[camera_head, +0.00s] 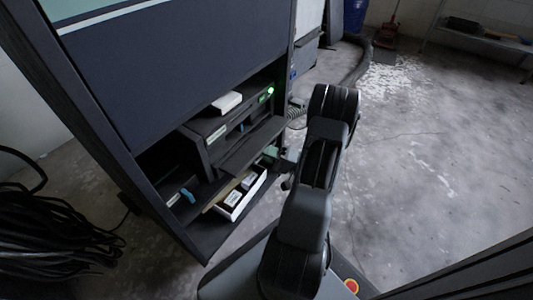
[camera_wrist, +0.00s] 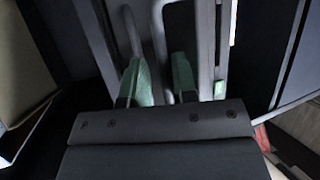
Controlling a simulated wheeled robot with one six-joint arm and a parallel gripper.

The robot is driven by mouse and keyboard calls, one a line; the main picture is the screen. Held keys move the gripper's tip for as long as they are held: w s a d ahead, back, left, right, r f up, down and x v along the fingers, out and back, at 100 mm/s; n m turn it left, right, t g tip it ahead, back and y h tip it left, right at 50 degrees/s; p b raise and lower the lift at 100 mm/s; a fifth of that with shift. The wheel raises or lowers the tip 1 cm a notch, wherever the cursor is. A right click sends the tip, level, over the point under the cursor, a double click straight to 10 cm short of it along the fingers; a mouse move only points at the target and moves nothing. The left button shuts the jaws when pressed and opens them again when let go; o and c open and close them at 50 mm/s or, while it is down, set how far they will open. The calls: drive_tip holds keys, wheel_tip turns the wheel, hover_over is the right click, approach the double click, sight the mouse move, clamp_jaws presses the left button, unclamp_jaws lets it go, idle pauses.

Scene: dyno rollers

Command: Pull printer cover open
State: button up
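The dark printer (camera_head: 200,140) sits on a shelf inside the cabinet, with a small green light at its right end. Its dark cover (camera_head: 255,145) shows as a panel tilted outward at the front. My gripper (camera_head: 276,154) is at the right end of the cover, partly hidden by my arm. In the wrist view, the two green fingertips of my gripper (camera_wrist: 160,78) stand a little apart, on either side of a pale grey bar (camera_wrist: 159,30). I cannot tell whether they press on it, or whether the bar belongs to the cover.
A white box (camera_head: 226,103) lies on top of the printer. An open white tray (camera_head: 240,195) with dark items is on the shelf below. The cabinet (camera_head: 175,70) encloses the printer. Coiled black cables (camera_head: 50,245) lie at left. The concrete floor (camera_head: 430,150) at right is mostly clear.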

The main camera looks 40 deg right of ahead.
drive_tip(key=shift+o, duration=0.5)
drive_tip(key=shift+s+d, duration=0.1)
drive_tip(key=p+v, duration=0.3)
drive_tip(key=v, duration=1)
drive_tip(key=shift+s+d+f, duration=0.2)
drive_tip(key=shift+s, duration=0.1)
drive_tip(key=shift+c, duration=0.5)
